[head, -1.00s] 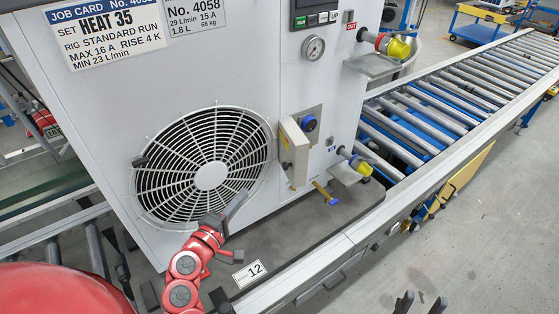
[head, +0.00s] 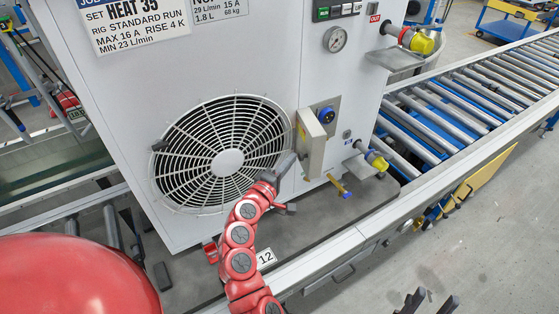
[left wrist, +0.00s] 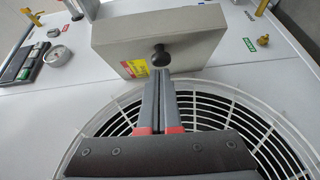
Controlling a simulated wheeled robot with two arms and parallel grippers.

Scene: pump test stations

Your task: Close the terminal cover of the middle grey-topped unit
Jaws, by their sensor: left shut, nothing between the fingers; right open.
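The unit (head: 255,60) is a large pale grey box with a round fan grille; its top is out of view, so its top colour cannot be told. Its terminal cover (head: 312,142), a beige plate, stands swung out from the front, with a blue socket (head: 326,116) exposed to its right. In the left wrist view the cover (left wrist: 200,35) shows a black knob (left wrist: 159,54) and a yellow-red label. My left gripper (head: 287,164) is shut and empty, its tips close to the knob; contact cannot be told. My right gripper (head: 427,302) is open at the bottom edge.
Yellow-capped pipe fittings (head: 377,160) stick out right of the cover, with a small yellow-blue valve (head: 340,186) below. A gauge (head: 335,39) sits above. The unit stands on a dark base beside a roller conveyor (head: 470,95). The floor at right is mostly clear.

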